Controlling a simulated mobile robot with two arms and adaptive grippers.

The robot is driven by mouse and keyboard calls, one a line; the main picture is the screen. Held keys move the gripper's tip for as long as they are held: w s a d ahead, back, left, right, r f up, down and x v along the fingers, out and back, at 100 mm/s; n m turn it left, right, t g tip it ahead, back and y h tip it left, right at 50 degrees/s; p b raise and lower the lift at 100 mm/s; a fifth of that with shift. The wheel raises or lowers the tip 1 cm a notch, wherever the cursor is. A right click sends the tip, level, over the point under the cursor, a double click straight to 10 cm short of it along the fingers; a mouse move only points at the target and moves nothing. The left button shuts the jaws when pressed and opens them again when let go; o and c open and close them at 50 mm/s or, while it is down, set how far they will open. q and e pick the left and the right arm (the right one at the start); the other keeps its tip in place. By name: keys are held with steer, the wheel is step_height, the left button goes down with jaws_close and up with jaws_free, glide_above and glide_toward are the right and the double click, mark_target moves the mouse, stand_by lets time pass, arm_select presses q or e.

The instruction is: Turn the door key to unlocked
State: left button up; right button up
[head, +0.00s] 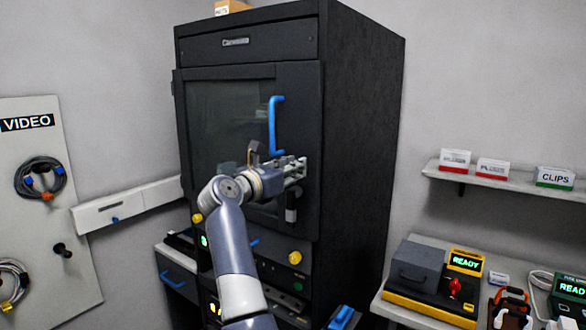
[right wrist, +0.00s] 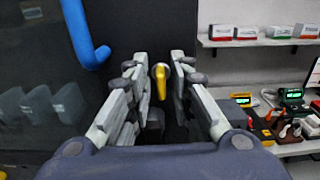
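A yellow door key (right wrist: 161,82) shows in the right wrist view, upright on the dark door front. In the head view it is hidden behind my right gripper (head: 293,172). In the right wrist view this gripper (right wrist: 159,65) has its fingers apart, one on each side of the key, with a gap visible on both sides. The dark cabinet door (head: 228,110) looks closed. Its blue handle (head: 274,125) stands above the gripper in the head view and up to the left in the right wrist view (right wrist: 86,35). My left gripper is not in view.
A wall shelf (head: 510,182) with small boxes is right of the cabinet. Below it, a bench (head: 400,308) carries devices with READY displays (head: 466,262). A VIDEO panel (head: 50,220) with hung cables is at left. Yellow knobs (head: 295,257) sit below the door.

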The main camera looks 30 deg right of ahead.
jaws_close()
steer(key=m+b, duration=0.4)
steer(key=m, duration=0.2)
steer(key=m+b, duration=0.5)
steer(key=m, duration=0.1)
steer(key=m+b, duration=0.5)
steer(key=shift+s+d+f+m, duration=0.15)
steer(key=shift+s+f+m, duration=0.2)
steer(key=shift+s+m, duration=0.05)
steer(key=shift+m, duration=0.3)
